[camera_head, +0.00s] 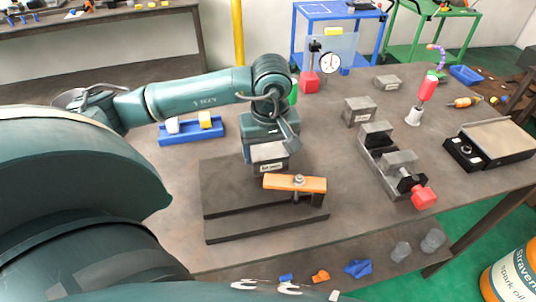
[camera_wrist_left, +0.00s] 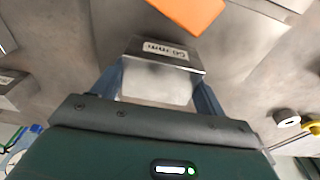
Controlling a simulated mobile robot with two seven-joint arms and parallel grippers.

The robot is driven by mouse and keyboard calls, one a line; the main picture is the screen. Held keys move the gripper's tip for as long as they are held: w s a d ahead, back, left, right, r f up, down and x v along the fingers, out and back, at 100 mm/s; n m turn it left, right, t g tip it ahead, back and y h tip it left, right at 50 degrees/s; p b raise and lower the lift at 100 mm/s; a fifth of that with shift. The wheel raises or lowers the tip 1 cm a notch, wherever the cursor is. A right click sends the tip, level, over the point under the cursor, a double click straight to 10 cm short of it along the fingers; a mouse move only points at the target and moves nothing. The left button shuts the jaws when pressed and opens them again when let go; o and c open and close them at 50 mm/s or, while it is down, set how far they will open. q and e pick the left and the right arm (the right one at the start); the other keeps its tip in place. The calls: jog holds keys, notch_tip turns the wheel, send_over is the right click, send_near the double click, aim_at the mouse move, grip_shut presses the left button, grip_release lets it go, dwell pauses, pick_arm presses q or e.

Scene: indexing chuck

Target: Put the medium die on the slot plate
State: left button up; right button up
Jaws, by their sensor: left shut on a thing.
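My left gripper (camera_head: 268,146) points down over the back of the dark slot plate (camera_head: 232,208). It is shut on a grey metal die with a white label (camera_head: 269,165), taken to be the medium die. In the left wrist view the die (camera_wrist_left: 165,68) sits between the two blue fingers (camera_wrist_left: 158,92), its label facing outward. The die is upright, behind the orange clamp bar (camera_head: 293,183) on the plate; I cannot tell whether its underside touches the plate. My right gripper is not in view.
Two other labelled grey blocks stand on the table, one nearer (camera_head: 359,112) and one farther back (camera_head: 387,83). A vise with a red knob (camera_head: 390,160) is to the right. A blue tray (camera_head: 190,134) lies left. Bare table separates plate and vise.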

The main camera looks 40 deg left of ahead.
pick_arm(q)
jog(key=shift+f, duration=0.95)
jog(key=shift+f, duration=0.2)
jog(key=o, duration=1.2)
jog(key=shift+f, duration=0.1)
jog(key=o, duration=0.5)
jog(key=shift+c, duration=0.2)
